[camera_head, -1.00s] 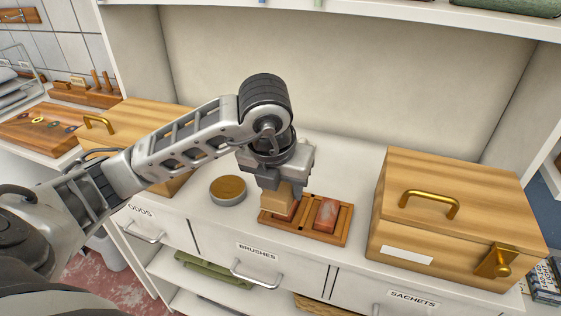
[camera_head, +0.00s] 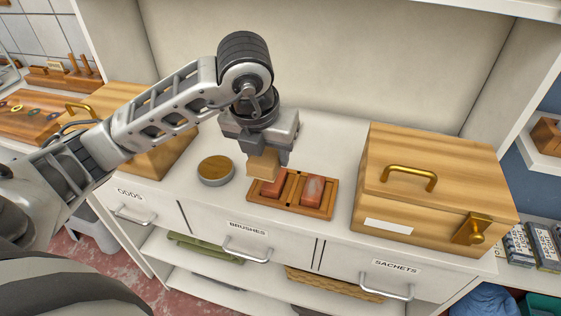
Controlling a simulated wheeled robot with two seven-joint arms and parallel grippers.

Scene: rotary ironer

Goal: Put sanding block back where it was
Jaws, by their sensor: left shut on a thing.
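My left gripper (camera_head: 264,152) points down over the back left part of a wooden tray (camera_head: 291,209) with two compartments. It is shut on a tan block (camera_head: 262,167), probably the sanding block. A reddish block (camera_head: 273,187) shows in the left compartment, just below and in front of the tan block, which hides part of it. I cannot tell whether the two touch or are joined. Another reddish block (camera_head: 312,190) lies in the right compartment. My right gripper is not in view.
A round tin (camera_head: 215,172) stands left of the tray. A wooden box with a brass handle (camera_head: 435,190) stands to the right, and another wooden box (camera_head: 120,97) stands at the left, partly behind my arm. The counter's front edge lies close before the tray, above labelled drawers.

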